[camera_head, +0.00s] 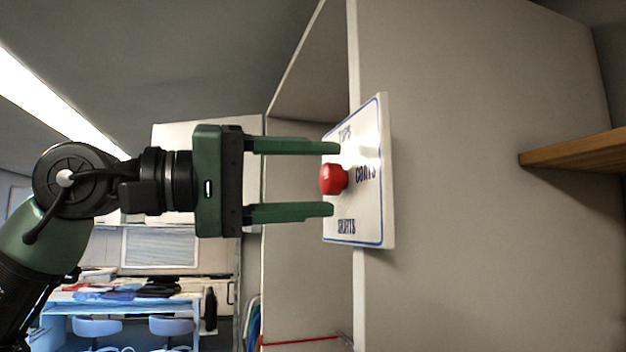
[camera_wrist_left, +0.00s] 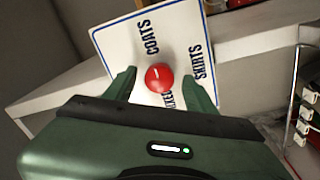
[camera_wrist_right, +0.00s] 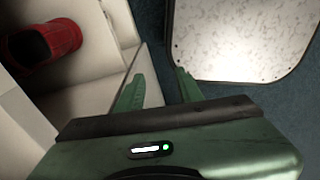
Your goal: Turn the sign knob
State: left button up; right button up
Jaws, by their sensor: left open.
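The sign (camera_head: 370,215) is a white square plate with a blue border, fixed to the edge of a grey-white panel. It reads TOPS, COATS and SKIRTS; a fourth word is partly hidden in the left wrist view. The red round knob (camera_head: 333,180) stands out from the sign's middle; it also shows in the left wrist view (camera_wrist_left: 159,78) with a short white mark. My left gripper (camera_head: 335,179) is open, one finger above and one below the knob, with gaps on both sides. My right gripper (camera_wrist_right: 160,75) is open and empty, away from the sign.
A wooden shelf (camera_head: 575,153) juts in at the right. A blue table (camera_head: 120,308) with folded clothes and chairs is far behind at lower left. In the right wrist view, a red cylindrical container (camera_wrist_right: 45,45) and a speckled pale board (camera_wrist_right: 240,40) are near.

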pick_arm(q)
jog(key=shift+s+a+f+b, duration=0.15)
jog(key=shift+a+b, duration=0.15)
jog(key=shift+a, duration=0.15)
jog(key=b+v, duration=0.2)
jog(key=v, duration=0.4)
jog(key=shift+a, duration=0.35)
jog(key=shift+s, duration=0.1)
